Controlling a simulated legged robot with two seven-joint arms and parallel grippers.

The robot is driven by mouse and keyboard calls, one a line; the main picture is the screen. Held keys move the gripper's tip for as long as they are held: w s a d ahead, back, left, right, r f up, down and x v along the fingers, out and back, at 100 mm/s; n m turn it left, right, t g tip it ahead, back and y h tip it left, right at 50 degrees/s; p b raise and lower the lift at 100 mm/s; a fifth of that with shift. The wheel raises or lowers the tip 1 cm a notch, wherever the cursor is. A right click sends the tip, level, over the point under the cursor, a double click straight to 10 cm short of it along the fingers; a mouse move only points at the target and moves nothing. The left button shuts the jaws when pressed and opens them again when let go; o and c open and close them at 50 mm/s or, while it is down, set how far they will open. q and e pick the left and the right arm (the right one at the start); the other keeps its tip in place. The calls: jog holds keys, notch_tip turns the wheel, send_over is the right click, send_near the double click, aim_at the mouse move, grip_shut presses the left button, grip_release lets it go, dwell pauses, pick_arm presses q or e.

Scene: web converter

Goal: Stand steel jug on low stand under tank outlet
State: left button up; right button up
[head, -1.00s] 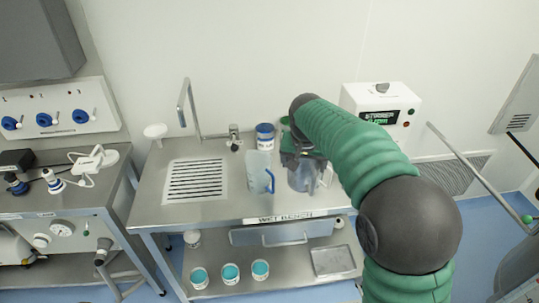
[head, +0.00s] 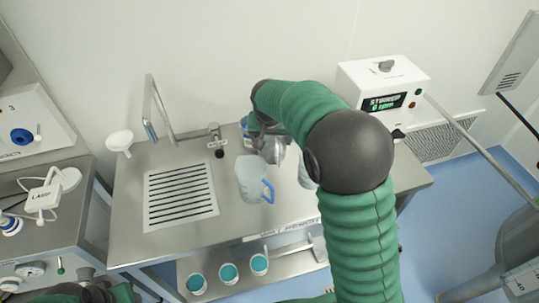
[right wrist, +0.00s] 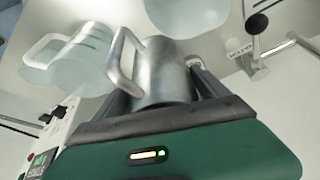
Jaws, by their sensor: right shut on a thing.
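My right gripper (head: 265,132) is shut on the steel jug (head: 274,150), over the back of the wet bench. In the right wrist view the steel jug (right wrist: 166,75) sits between the fingers, its looped handle toward the left. In the head view the forearm partly covers it, and I cannot tell its exact height above the bench. A rounded grey vessel (head: 500,262) stands at the lower right edge; I cannot tell whether it is the tank. No outlet or low stand shows clearly. My left gripper (head: 95,293) is at the lower left edge, mostly cut off.
A translucent jug with a blue handle (head: 252,178) stands close by the held jug; another pale vessel (head: 306,174) is partly behind my arm. A white stirrer box (head: 383,85) is at the right.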

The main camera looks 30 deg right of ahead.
aim_at(270, 155)
jog(key=x, duration=0.3)
jog(key=a+x, duration=0.1)
jog(key=x, duration=0.1)
jog(key=shift+s+f, duration=0.1)
jog(key=shift+f, duration=0.5)
jog(key=shift+s+a+f, duration=0.15)
jog(key=shift+s+f, duration=0.05)
jog(key=shift+f, duration=0.4)
jog(key=shift+s+a+f, duration=0.15)
jog(key=shift+s+f, duration=0.05)
jog(key=shift+f, duration=0.45)
jog(key=shift+w+f, duration=0.1)
jog(key=o, duration=1.6)
jog(key=shift+d+f, duration=0.15)
jog(key=shift+d, duration=0.05)
jog(key=shift+o, duration=0.4)
